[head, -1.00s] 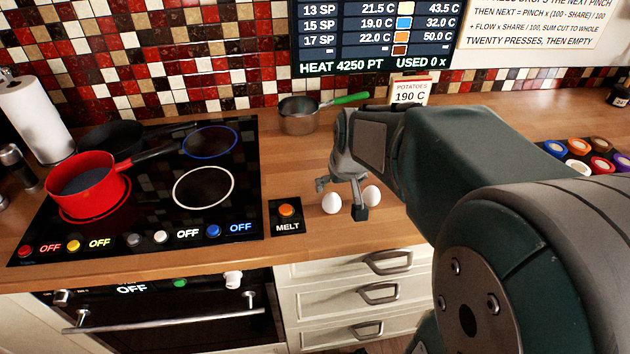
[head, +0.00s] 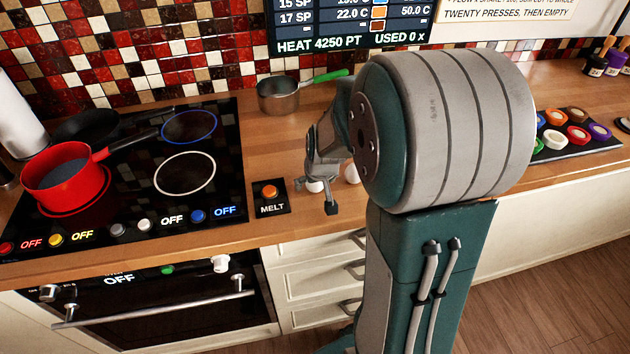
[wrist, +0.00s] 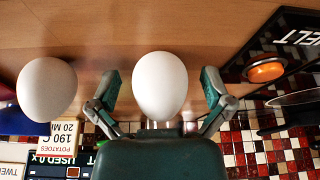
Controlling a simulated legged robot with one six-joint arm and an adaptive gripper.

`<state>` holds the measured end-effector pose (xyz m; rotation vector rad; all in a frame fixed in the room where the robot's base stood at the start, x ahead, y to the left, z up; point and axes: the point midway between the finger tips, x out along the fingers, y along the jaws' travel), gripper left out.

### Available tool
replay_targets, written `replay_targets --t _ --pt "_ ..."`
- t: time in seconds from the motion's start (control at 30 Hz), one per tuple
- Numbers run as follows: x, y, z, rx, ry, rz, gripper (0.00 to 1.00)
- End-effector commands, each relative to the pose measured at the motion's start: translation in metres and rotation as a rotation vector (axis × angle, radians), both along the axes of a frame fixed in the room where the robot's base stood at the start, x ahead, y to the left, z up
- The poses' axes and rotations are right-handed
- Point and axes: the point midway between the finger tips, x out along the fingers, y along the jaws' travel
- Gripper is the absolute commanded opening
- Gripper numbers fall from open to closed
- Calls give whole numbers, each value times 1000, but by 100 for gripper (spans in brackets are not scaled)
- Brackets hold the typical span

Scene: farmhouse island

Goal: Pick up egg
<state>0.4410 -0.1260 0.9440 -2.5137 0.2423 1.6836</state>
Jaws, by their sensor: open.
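Two white eggs are on the wooden counter beside the MELT button. The left egg (head: 315,186) is partly hidden by my gripper (head: 315,196) in the head view. The right egg (head: 352,173) is partly hidden by my arm. In the wrist view my gripper (wrist: 160,88) is open, with one finger on each side of an egg (wrist: 160,82). Gaps show between that egg and both fingers. The other egg (wrist: 46,90) stands outside the fingers, to the left in the wrist view.
The MELT button (head: 270,194) is close left of the gripper. The stove (head: 140,180) holds a red pot (head: 65,178) and a dark pan. A steel saucepan (head: 278,97) stands behind the eggs. A potatoes box (wrist: 62,135) shows in the wrist view. Color pots (head: 576,134) are far right.

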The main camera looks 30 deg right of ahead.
Motion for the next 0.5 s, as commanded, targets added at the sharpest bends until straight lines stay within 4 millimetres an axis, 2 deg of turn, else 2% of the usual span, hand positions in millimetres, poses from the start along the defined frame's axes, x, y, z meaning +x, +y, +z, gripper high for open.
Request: replay_targets --t 0.17,0.2,0.27,0.3,0.37,0.4,0.5 --pt "0 0 0 0 -1 0 100" --pt "0 0 0 0 -1 0 91" --pt "0 0 0 0 -1 0 64" --pt "0 0 0 0 -1 0 46" --pt "0 0 0 0 -1 0 20" --pt "0 0 0 0 -1 0 11" --pt "0 0 0 0 0 -1 11"
